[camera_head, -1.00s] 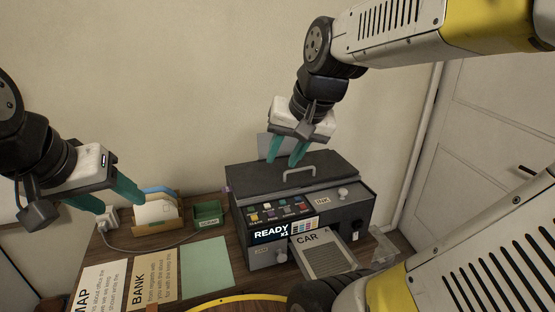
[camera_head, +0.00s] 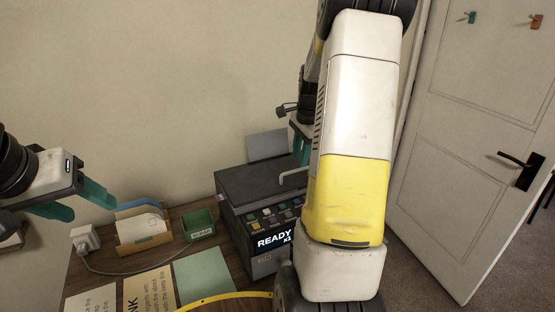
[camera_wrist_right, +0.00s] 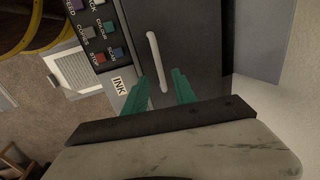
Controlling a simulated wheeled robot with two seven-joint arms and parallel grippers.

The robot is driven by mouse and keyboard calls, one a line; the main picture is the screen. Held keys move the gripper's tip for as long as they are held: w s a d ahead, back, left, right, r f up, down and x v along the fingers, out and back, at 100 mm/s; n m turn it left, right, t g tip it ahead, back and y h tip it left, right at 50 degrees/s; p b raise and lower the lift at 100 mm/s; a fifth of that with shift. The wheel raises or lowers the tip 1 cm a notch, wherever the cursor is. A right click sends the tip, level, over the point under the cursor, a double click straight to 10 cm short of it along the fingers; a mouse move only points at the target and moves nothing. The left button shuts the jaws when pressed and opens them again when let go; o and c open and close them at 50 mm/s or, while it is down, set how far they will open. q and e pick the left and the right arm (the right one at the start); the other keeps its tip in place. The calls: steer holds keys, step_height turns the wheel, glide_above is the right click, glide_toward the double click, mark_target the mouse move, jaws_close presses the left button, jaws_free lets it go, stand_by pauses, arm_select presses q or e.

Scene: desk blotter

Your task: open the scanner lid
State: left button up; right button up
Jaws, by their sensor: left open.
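The scanner is a dark box (camera_head: 226,215) with a coloured button panel and a READY display, partly hidden by my right arm. Its dark lid (camera_head: 250,178) lies flat and shut. The pale lid handle (camera_head: 291,177) shows beside my arm; in the right wrist view the handle (camera_wrist_right: 154,55) stands out from the lid. My right gripper (camera_wrist_right: 162,82) is open, its teal fingers on either side of the handle's near end; I cannot tell if they touch it. In the head view it is mostly hidden behind my arm. My left gripper (camera_head: 95,203) is open and empty at the left.
A green tray (camera_head: 200,224), a paper holder (camera_head: 142,230) and a white plug adapter (camera_head: 85,238) sit left of the scanner. A yellow hoop (camera_head: 225,298) lies in front. A door (camera_head: 470,140) is at the right. The air above the lid's left part is clear.

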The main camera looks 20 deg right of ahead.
mark_target(298, 170)
steer(key=shift+w+f, duration=0.25)
steer(key=shift+f, duration=0.85)
steer(key=shift+w+f, duration=0.2)
steer(key=shift+f, duration=0.85)
jaws_close()
steer(key=shift+r, duration=0.1)
